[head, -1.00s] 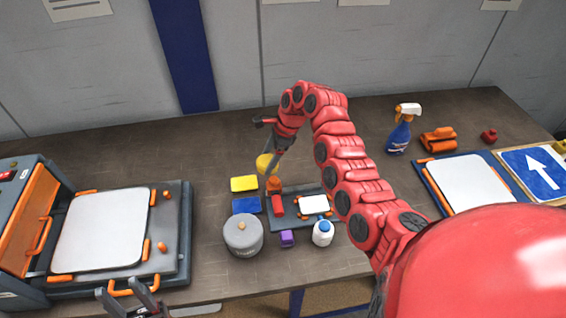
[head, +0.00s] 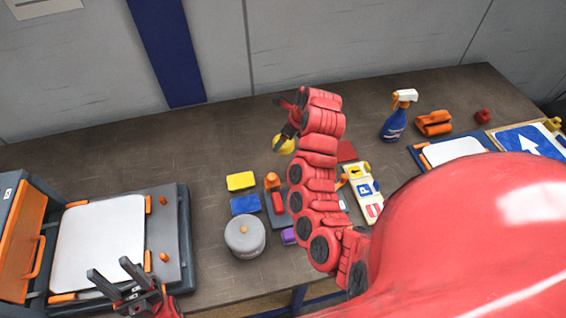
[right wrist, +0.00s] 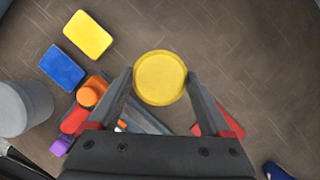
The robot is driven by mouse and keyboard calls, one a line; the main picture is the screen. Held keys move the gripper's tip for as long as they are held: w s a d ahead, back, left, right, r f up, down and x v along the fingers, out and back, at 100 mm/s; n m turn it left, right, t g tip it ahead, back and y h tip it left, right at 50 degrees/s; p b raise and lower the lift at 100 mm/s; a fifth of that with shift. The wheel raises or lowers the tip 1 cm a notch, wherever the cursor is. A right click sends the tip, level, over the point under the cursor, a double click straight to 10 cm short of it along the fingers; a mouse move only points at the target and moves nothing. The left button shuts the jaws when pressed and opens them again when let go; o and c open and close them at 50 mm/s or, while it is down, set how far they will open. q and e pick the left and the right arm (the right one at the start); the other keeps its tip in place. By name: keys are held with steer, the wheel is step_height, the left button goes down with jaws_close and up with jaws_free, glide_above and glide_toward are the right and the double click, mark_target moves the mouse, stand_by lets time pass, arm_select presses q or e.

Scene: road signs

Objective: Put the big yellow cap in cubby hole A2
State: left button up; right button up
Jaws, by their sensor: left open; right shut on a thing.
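The big yellow cap (head: 284,145) is round. My right gripper (head: 287,131) is shut on it and holds it above the table, behind the coloured blocks. In the right wrist view the cap (right wrist: 160,78) sits between the two fingertips, its flat round face towards the camera. My left gripper (head: 112,270) is open and empty at the lower left, in front of the white panel on the press. Cubby hole A2 does not show in any view.
A yellow block (head: 241,181), a blue block (head: 245,204), a grey pot (head: 244,236) and an orange cone-like piece (head: 272,180) stand nearby. A spray bottle (head: 397,117) and orange clamp (head: 434,123) are at right. The back left table is clear.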

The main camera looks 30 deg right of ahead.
mark_target(288, 143)
step_height(288, 143, down, 3)
steer(key=shift+f+b, duration=0.2)
steer(key=shift+b, duration=0.75)
steer(key=shift+w+f+p, duration=0.1)
steer(key=shift+f+p, duration=0.8)
steer(key=shift+p, duration=0.15)
steer(key=shift+f+p, duration=0.4)
steer(key=shift+f, duration=0.25)
step_height(288, 143, down, 2)
steer(key=shift+f+p, duration=0.15)
steer(key=shift+p, duration=0.4)
steer(key=shift+f, duration=0.4)
steer(key=shift+f+b, duration=0.2)
steer(key=shift+b, duration=0.1)
steer(key=o, duration=1.2)
